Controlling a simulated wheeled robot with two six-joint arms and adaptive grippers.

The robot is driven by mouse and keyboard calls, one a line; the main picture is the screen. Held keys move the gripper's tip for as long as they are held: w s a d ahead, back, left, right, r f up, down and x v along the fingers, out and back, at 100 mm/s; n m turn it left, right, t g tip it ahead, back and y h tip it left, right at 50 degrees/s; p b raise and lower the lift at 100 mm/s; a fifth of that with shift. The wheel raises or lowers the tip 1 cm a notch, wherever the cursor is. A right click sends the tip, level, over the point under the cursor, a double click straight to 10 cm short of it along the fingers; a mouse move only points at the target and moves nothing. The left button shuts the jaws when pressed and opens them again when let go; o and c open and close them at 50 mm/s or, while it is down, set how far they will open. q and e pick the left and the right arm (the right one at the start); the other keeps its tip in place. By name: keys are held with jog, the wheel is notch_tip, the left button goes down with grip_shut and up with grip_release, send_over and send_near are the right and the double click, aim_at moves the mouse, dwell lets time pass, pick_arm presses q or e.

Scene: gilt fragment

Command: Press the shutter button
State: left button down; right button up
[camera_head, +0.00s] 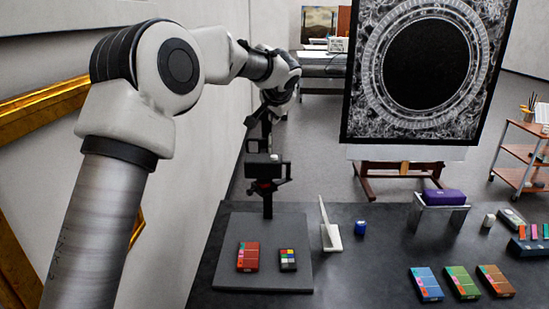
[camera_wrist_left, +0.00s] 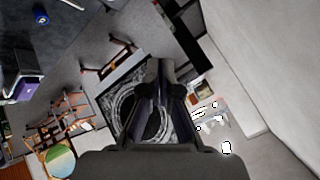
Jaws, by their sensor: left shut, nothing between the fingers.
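A dark camera (camera_head: 264,171) is mounted on the upright column of a copy stand. Its shutter button is too small to make out. The stand's grey baseboard (camera_head: 230,270) lies on the table and bears a red box (camera_head: 248,256) and a small colour chart (camera_head: 288,259). My left gripper (camera_head: 262,112) is above the camera, close to the top of the column; I cannot tell whether they touch. In the left wrist view its dark fingers (camera_wrist_left: 158,82) are together and empty, pointing towards the easel picture. The camera does not show in that view. My right gripper is not in view.
A white angled stand (camera_head: 330,236), a blue jar (camera_head: 360,227) and a purple case (camera_head: 444,197) on a metal riser stand right of the baseboard. Several coloured boxes (camera_head: 463,282) lie front right. A large framed picture (camera_head: 360,105) stands behind. A wall is on the left.

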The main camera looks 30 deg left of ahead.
aim_at(275, 157)
pick_arm(q)
notch_tip(275, 157, down, 8)
jog(key=b, duration=0.6)
jog(key=shift+f+b, duration=0.2)
jog(key=shift+b, duration=0.1)
dwell(0.7)
jog(key=shift+f+b, duration=0.4)
jog(key=shift+f+b, duration=0.4)
dwell(0.5)
dwell(0.3)
jog(key=shift+r+p, duration=0.7)
jog(key=shift+r, duration=0.2)
